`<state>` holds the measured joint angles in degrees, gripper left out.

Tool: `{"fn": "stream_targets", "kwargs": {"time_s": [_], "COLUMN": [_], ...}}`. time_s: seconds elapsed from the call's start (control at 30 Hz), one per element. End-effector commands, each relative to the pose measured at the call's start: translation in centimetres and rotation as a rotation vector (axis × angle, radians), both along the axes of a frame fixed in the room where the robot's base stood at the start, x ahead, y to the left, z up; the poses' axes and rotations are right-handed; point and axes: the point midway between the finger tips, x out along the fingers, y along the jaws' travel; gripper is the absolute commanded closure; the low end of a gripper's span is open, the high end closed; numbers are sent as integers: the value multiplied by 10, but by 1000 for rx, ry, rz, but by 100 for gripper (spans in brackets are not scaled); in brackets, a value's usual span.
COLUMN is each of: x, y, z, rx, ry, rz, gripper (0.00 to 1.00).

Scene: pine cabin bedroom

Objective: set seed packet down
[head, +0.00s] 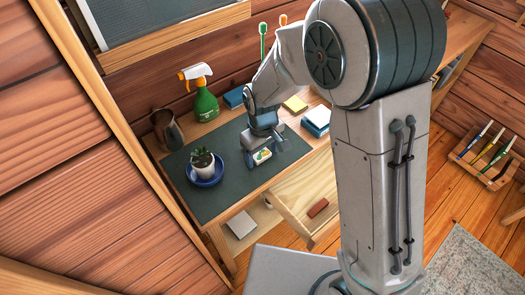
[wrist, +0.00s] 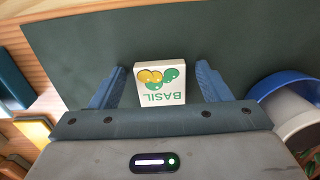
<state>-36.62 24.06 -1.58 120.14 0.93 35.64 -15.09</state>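The seed packet (wrist: 160,88) is a small white box marked BASIL with yellow and green pictures. It appears to lie on the dark green desk mat (wrist: 215,30). It also shows in the head view (head: 262,156), just below my gripper (head: 264,147). In the wrist view, my gripper (wrist: 161,70) is open, with its blue fingers on either side of the packet. A gap shows between the packet and each finger. The packet's near end is close to the gripper body.
A potted succulent on a blue saucer (head: 206,180) stands on the mat left of my gripper. A metal mug (head: 167,130) and a green spray bottle (head: 204,100) stand behind. Sticky notes (head: 295,104) lie to the right. An open drawer (head: 305,190) is below.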

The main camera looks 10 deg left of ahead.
Motion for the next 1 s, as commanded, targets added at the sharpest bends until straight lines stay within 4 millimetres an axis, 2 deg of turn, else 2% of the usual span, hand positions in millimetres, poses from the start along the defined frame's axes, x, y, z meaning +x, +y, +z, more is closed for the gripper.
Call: {"fn": "stream_targets", "kwargs": {"time_s": [0.17,0.27,0.5,0.7,0.83,1.0], "x": [0,1,1,1,0,0], "y": [0,0,0,0,0,0], "z": [5,17,69,105,119,124], "rx": [0,3,3,2,2,0], "ry": [0,-3,-5,-3,-1,0], "rz": [0,0,-1,-1,0,0], "gripper": [29,29,29,29,29,29]}}
